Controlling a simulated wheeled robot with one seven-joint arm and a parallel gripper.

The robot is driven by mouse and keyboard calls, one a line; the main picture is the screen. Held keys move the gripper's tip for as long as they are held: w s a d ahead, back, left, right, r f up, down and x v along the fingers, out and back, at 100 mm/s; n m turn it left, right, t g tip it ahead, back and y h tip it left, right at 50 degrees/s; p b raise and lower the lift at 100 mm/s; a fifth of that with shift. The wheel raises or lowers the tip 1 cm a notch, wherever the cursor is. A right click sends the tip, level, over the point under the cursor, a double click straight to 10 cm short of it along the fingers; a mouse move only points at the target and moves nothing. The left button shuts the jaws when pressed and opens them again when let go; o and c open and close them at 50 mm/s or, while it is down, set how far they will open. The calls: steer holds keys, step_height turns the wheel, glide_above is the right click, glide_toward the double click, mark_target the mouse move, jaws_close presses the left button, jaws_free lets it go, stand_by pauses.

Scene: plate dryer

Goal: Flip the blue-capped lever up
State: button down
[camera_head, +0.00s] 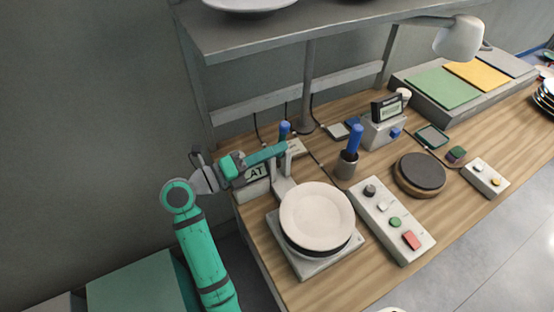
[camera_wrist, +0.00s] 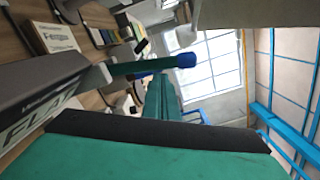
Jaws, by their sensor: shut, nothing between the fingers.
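The lever's blue cap (camera_head: 284,127) shows just above and behind my fingertips in the head view. In the wrist view the blue cap (camera_wrist: 186,60) ends a green shaft (camera_wrist: 140,67) that comes from a grey box (camera_wrist: 40,90) at left. My gripper (camera_head: 280,151) is shut and empty, reaching across in front of the lever. Its green fingers (camera_wrist: 165,98) lie close by the shaft in the wrist view; I cannot tell whether they touch. The lever's base is partly hidden by my gripper. The box's sign (camera_head: 257,172) is partly covered, with "AT" readable.
A white plate (camera_head: 317,215) sits on a grey stand right of my gripper. A button panel (camera_head: 392,220) lies farther right. A grey shelf (camera_head: 320,30) overhangs the back of the wooden table.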

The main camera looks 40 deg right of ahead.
steer(key=w+n, duration=0.2)
steer(key=w+d+r+n, duration=0.1)
steer(key=w+n, duration=0.1)
stand_by(0.3)
steer(key=shift+d+r, duration=0.1)
steer(key=shift+w, duration=0.2)
steer(key=shift+s, duration=0.1)
